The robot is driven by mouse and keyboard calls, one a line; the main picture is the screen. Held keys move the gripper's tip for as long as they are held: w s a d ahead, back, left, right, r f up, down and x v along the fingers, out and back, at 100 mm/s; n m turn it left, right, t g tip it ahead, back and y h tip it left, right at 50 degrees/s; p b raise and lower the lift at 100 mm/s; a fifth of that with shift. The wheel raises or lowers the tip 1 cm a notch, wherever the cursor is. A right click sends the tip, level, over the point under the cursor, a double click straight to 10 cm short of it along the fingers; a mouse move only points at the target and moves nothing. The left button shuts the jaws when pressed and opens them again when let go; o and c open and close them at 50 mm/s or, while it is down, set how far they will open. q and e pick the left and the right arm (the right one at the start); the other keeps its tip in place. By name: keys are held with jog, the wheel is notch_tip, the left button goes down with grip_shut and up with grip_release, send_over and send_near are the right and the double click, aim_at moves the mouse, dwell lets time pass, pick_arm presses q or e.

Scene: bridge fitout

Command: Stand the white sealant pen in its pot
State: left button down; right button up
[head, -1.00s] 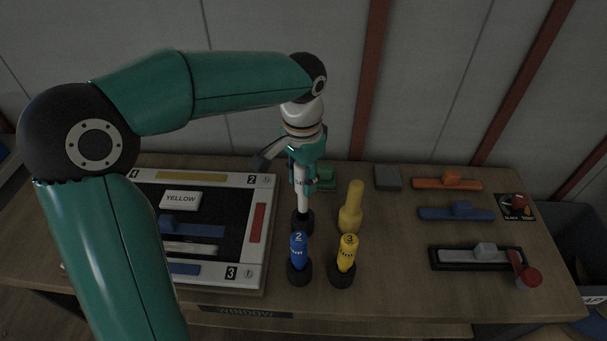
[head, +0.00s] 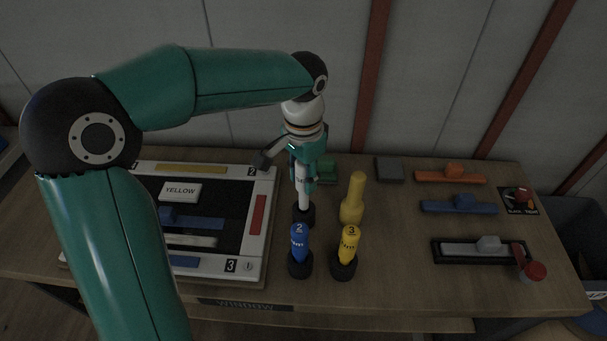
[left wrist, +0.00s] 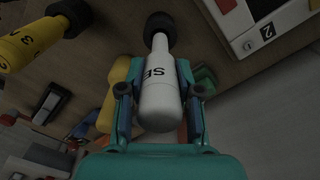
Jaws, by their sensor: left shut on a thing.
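The white sealant pen (head: 304,192) stands about upright, with its lower end at the mouth of a black pot (head: 304,215). My left gripper (head: 304,168) is shut on the pen's upper part from above. In the left wrist view the pen (left wrist: 158,92) lies between the two fingers (left wrist: 158,100), and its narrow end meets the black pot (left wrist: 159,22). How deep the end sits in the pot cannot be told. My right gripper is not in view.
A blue pen (head: 299,242) and a yellow pen (head: 349,243) stand in black pots just in front. A yellow bottle-shaped piece (head: 354,198) stands to the right. A framed board (head: 257,240) lies left. Orange and blue handled bars (head: 450,177) lie farther right.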

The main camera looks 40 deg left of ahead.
aim_at(303, 193)
pick_arm(q)
jog(key=shift+f, duration=0.15)
dwell(0.4)
jog(key=shift+f+b, duration=1.95)
jog(key=shift+f, duration=0.45)
jog(key=c, duration=0.7)
grip_release()
